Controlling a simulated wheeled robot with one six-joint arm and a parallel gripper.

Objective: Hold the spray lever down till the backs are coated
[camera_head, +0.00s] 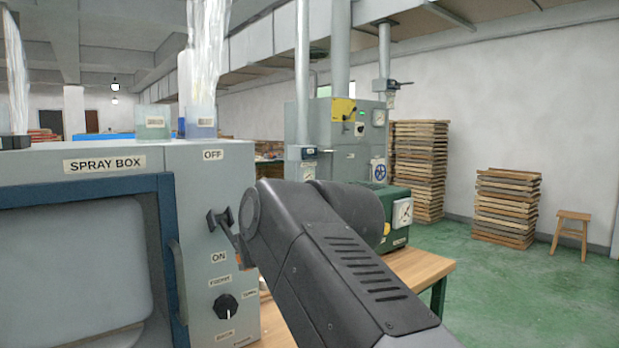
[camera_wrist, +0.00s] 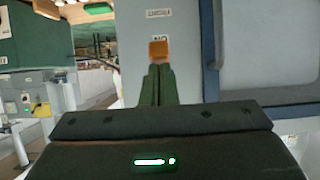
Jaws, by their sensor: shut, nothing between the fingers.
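The grey spray box (camera_head: 104,163) stands at the left in the head view, with an OFF label above and an ON label below on its side panel. The spray lever (camera_head: 219,218) has a dark bracket there and slants down to an orange-brown end (camera_wrist: 158,50), level with the ON label. My gripper (camera_wrist: 157,68) is shut and empty, its fingertips at that orange end; whether they press on it I cannot tell. In the head view my arm hides the gripper. The box's window (camera_head: 72,270) is pale, and no backs can be made out inside.
A black dial (camera_head: 227,306) sits below the lever. A wooden bench (camera_head: 425,268) carries a green gauge box (camera_head: 397,232) behind my arm. Stacked wooden trays (camera_head: 508,205) and a stool (camera_head: 572,232) stand by the wall. The green floor at right is clear.

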